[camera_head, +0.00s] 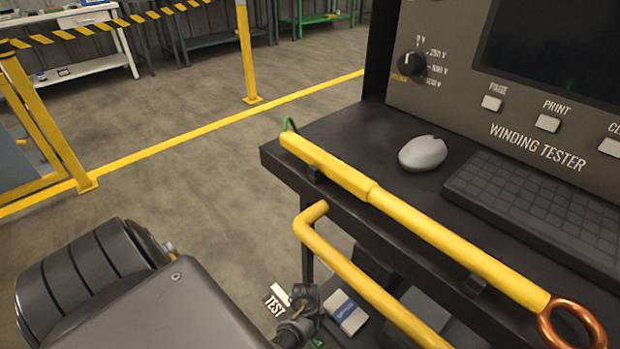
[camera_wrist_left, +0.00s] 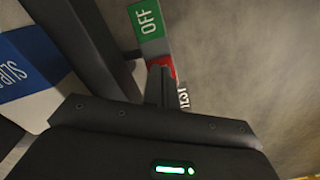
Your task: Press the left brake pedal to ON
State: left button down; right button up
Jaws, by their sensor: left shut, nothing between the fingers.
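In the left wrist view, a green plate marked OFF (camera_wrist_left: 147,20) lies beyond my left gripper (camera_wrist_left: 160,72). A red plate (camera_wrist_left: 161,64) adjoins it, partly covered by the fingers; no lettering on it is readable. I take these plates to be the brake pedal's two sides. My left gripper is shut and empty, its tips over or at the red part; I cannot tell whether they touch. In the head view my left arm reaches down beside the cart, and the pedal plates are not clearly seen. My right gripper is not in view.
The winding tester cart (camera_head: 283,163) carries a mouse (camera_head: 422,153), a keyboard (camera_head: 540,205) and a yellow rod (camera_head: 430,230) with a copper ring. A yellow handle bar (camera_head: 350,272) juts from its side. A TEST label (camera_head: 275,304) shows low down. Open floor lies left.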

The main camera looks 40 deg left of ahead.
pick_arm(q)
jog(key=shift+f+b, duration=0.6)
jog(key=shift+f, duration=0.3)
jog(key=shift+r, duration=0.1)
notch_tip(320, 180, up, 7)
jog(key=p, duration=0.7)
jog(key=shift+f+p, duration=0.2)
jog(key=shift+p, duration=0.1)
jog(key=shift+r, duration=0.2)
jog(key=shift+p, duration=0.3)
